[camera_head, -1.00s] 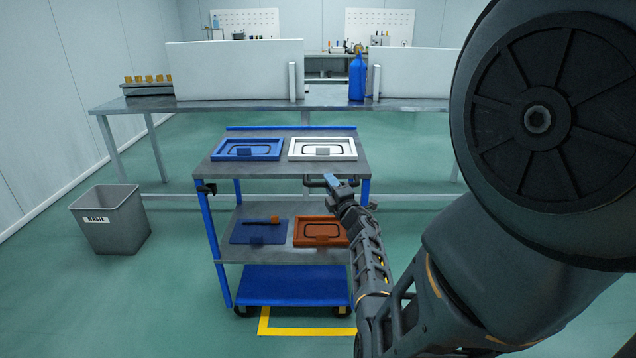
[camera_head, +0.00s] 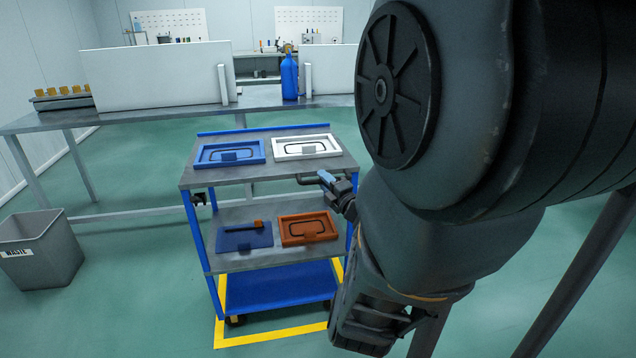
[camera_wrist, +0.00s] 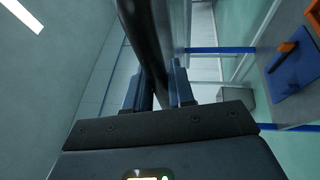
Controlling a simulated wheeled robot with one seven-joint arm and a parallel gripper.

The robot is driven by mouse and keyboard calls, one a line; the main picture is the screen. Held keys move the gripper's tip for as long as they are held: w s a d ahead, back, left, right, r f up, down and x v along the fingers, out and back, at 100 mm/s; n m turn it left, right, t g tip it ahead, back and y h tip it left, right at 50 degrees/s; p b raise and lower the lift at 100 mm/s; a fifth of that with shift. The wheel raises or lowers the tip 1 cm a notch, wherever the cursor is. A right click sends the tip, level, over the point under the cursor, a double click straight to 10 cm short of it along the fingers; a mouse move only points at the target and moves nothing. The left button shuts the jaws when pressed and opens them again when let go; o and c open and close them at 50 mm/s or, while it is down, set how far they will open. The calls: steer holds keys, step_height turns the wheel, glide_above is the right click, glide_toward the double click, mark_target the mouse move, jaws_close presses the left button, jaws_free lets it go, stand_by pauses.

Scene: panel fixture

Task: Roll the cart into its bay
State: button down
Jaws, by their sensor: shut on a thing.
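The cart (camera_head: 264,286) has blue posts, grey shelves and a blue base. It stands upright on the floor. A yellow floor outline (camera_head: 270,337) shows along its left, front and right sides; the back is hidden. The front left caster (camera_head: 235,320) is inside the yellow corner. My gripper (camera_head: 327,178) is at the cart's dark handle (camera_head: 307,181), at the front right of the top shelf. In the wrist view, my gripper (camera_wrist: 158,88) is shut on the handle bar (camera_wrist: 148,45), with a finger on each side.
Blue (camera_head: 229,153) and white (camera_head: 306,146) trays lie on the top shelf. A blue mat (camera_head: 244,237) and an orange tray (camera_head: 307,229) lie below. A grey waste bin (camera_head: 41,250) stands left. A long table (camera_head: 160,119) stands behind.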

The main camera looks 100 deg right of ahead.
steer(key=shift+f, duration=0.1)
steer(key=c, duration=1.1)
jaws_free()
steer(key=shift+o, duration=0.2)
steer(key=shift+a, duration=0.1)
steer(key=v, duration=0.7)
steer(key=shift+s+a, duration=0.2)
steer(key=shift+w, duration=0.1)
